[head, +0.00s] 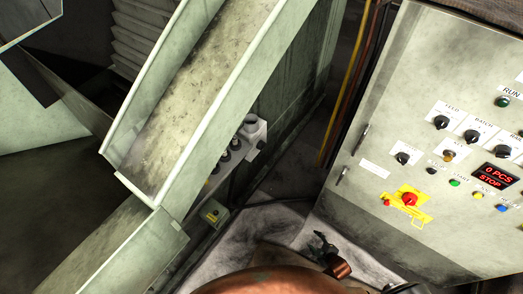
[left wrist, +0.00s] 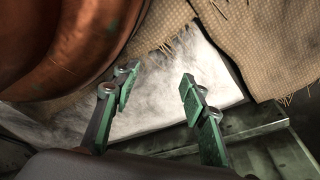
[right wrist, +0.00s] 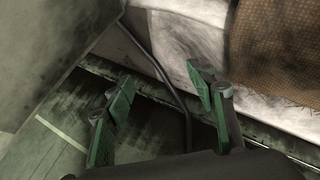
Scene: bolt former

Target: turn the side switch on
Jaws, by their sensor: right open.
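I cannot tell for certain which fitting is the side switch. My left gripper shows in the left wrist view (left wrist: 157,80), open and empty, above a whitish surface.
A grey control cabinet (head: 350,130) stands at right, with knobs, buttons, a red display (head: 494,177) and a red switch on yellow (head: 409,199). A sloping metal chute (head: 190,90) rises at left. Brown sacking (left wrist: 265,40) lies near the left gripper.

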